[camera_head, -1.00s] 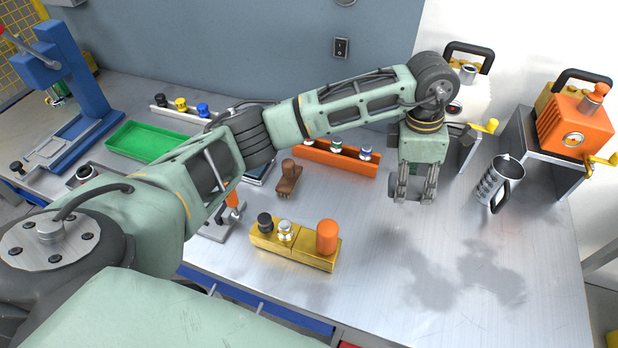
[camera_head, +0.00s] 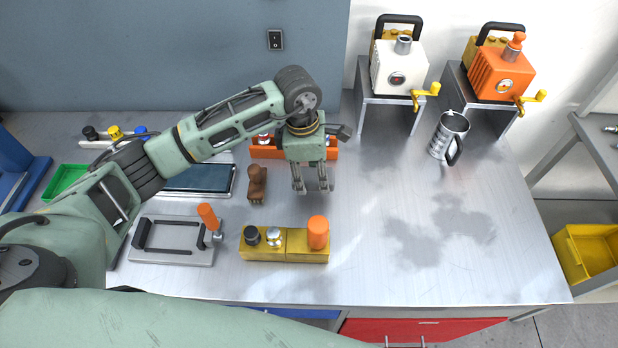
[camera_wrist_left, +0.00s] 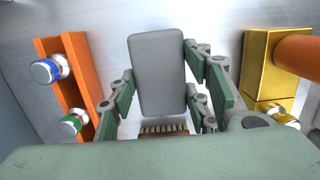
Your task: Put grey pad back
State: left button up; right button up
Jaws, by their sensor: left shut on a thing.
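The grey pad (camera_wrist_left: 158,75) is a flat rectangle with rounded corners. In the left wrist view it sits between the fingers of my left gripper (camera_wrist_left: 159,62), which is shut on it. In the head view my left gripper (camera_head: 312,188) points down above the metal table, in front of the right end of the orange rack and right of the brown stamp-like block (camera_head: 257,183). The pad cannot be made out clearly in the head view. My right gripper is not in view.
The orange rack (camera_head: 268,152) stands behind my gripper; a yellow block (camera_head: 285,258) with knobs is in front. Left are a clamp fixture (camera_head: 172,252) and a dark tablet (camera_head: 200,192). A metal mug (camera_head: 449,137) stands right. The table's right middle is clear.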

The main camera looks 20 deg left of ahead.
aim_at(310, 193)
pick_arm(q)
jog(key=shift+s+a+f, duration=0.15)
jog(key=shift+a, duration=0.1)
jog(key=shift+f, duration=0.3)
notch_tip(310, 193, down, 4)
jog(key=shift+r+p, duration=0.2)
jog(key=shift+p, duration=0.65)
jog(key=shift+f, duration=0.15)
jog(key=o, duration=0.6)
jog(key=shift+b, duration=0.3)
jog(key=o, duration=0.5)
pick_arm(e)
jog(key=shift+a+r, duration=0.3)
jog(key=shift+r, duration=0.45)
